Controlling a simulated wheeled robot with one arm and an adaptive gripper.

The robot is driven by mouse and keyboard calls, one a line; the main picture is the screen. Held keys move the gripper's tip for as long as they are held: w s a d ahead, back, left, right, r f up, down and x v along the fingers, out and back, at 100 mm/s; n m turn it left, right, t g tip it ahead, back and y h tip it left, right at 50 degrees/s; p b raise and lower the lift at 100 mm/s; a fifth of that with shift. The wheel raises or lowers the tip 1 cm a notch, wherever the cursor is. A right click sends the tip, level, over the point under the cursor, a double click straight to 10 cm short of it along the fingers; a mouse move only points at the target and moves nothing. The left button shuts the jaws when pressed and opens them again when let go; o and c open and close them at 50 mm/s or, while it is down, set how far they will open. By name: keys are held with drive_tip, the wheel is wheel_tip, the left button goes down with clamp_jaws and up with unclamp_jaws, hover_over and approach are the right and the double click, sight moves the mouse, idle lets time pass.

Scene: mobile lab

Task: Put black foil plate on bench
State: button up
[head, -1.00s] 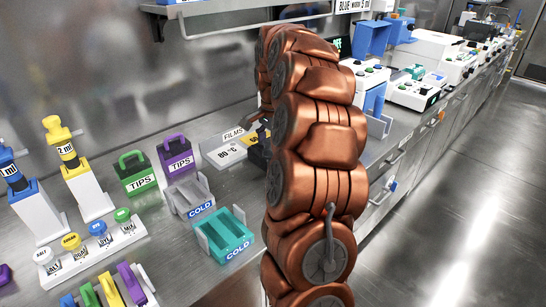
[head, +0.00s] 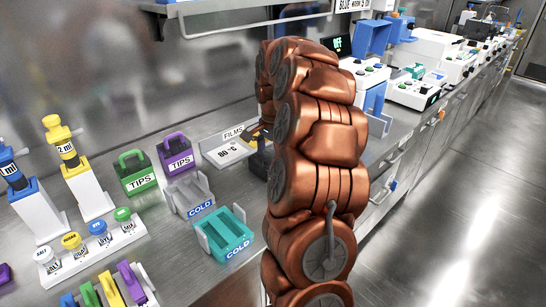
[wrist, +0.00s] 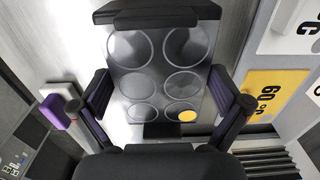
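The plate (wrist: 160,88) is a dark, see-through slab with six round wells and a black bar across its far edge, seen in the wrist view. A yellow dot shows at its near right well. My gripper (wrist: 161,88) has one dark finger at each side of the plate, and both pads appear to touch its edges. In the head view my gripper is a dark shape low over the bench (head: 233,186), mostly hidden behind my copper arm. I cannot tell whether the plate touches the bench.
A films panel (head: 228,148) with temperature labels is beside the gripper; its yellow 60 °C label (wrist: 268,92) is right in the wrist view. A purple tips box (head: 178,158), a grey cold rack (head: 188,194) and a teal cold rack (head: 226,236) stand left on the bench.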

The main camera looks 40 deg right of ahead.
sight(273, 155)
drive_tip(key=shift+r, duration=0.1)
wheel_tip(273, 155, up, 12)
idle(0.8)
drive_tip(key=shift+r, duration=0.1)
drive_tip(key=s+a+f+n, duration=0.1)
drive_tip(key=s+a+n, duration=0.2)
drive_tip(key=a, duration=0.4)
drive_tip(key=s+a+f+n+g, duration=0.1)
drive_tip(key=s+a+n, duration=0.15)
drive_tip(key=a, duration=0.45)
drive_tip(key=s+a+f+n, duration=0.1)
drive_tip(key=s+a+n, duration=0.1)
drive_tip(key=a+n, duration=0.35)
drive_tip(key=s+a+f+n, duration=0.1)
drive_tip(key=s+a, duration=0.2)
drive_tip(key=s+a+f+n, duration=0.1)
drive_tip(key=s+a+f, duration=0.1)
drive_tip(key=s+a, duration=0.1)
drive_tip(key=s+a+f+n+g, duration=0.1)
drive_tip(key=s+a, duration=0.2)
drive_tip(key=shift+s+f, duration=0.15)
drive_tip(key=shift+s, duration=0.25)
drive_tip(key=s+a+f+n, duration=0.2)
drive_tip(key=s+f, duration=0.1)
drive_tip(key=s, duration=0.3)
drive_tip(key=s+a+f+n+g, duration=0.1)
drive_tip(key=s+a+f+n, duration=0.1)
drive_tip(key=s, duration=0.4)
drive_tip(key=shift+f, duration=0.4)
drive_tip(key=shift+s, duration=0.1)
